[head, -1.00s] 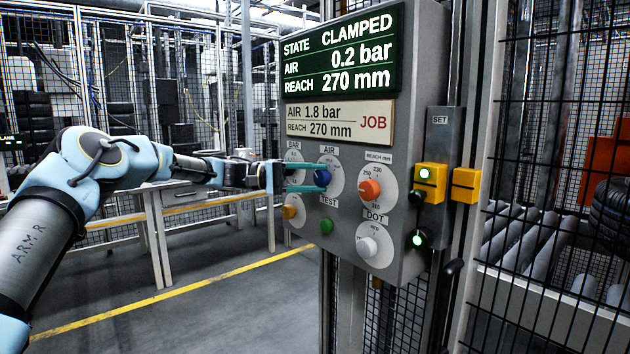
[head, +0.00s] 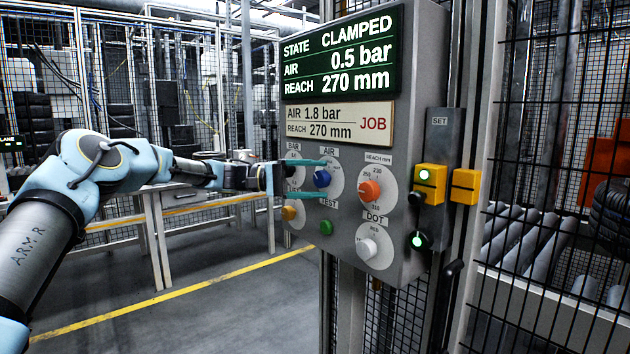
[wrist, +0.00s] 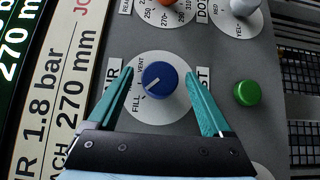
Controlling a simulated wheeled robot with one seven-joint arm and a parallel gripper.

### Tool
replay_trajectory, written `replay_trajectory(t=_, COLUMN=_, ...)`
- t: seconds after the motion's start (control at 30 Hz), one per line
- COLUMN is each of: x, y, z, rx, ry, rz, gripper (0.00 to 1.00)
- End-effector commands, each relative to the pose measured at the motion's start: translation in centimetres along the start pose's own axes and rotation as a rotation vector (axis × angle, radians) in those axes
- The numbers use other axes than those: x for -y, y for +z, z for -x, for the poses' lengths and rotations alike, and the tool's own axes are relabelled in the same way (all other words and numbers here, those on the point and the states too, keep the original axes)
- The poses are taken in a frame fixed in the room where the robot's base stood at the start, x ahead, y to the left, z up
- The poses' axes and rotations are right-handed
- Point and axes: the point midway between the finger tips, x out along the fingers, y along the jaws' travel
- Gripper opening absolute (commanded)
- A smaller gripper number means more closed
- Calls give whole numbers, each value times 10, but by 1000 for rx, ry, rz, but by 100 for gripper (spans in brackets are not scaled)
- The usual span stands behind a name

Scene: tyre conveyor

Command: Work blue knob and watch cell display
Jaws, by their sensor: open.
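The blue knob (head: 322,178) sits on the AIR dial of the grey panel. In the wrist view the blue knob (wrist: 160,79) has its white mark towards the lower left, near FILL. My gripper (head: 324,180) is open, with one teal finger above the knob and one below. In the wrist view my gripper (wrist: 159,72) has a finger on each side of the knob, with gaps between. The cell display (head: 340,52) reads STATE CLAMPED, AIR 0.5 bar, REACH 270 mm. The JOB plate (head: 338,120) below it reads AIR 1.8 bar, REACH 270 mm.
A yellow lit switch (head: 430,182) is at the right. Mesh fencing (head: 550,200) stands further right.

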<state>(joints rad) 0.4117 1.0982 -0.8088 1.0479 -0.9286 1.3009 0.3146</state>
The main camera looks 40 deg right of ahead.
Motion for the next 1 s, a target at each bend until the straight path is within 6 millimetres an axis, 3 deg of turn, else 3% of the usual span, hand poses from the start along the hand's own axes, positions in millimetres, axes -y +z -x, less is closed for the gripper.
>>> replay_trajectory(t=0.17, x=1, y=-1, z=10, rx=-3, ry=0, rz=-1, gripper=84)
replay_trajectory(t=0.5, x=3, y=-1, z=73, rx=-4, ry=0, rz=-2, gripper=84)
replay_trajectory(t=0.7, x=1, y=-1, z=100, rx=-2, ry=0, rz=-1, gripper=84)
replay_trajectory(t=1.0, x=0, y=0, z=108, rx=0, ry=0, rz=0, gripper=84)
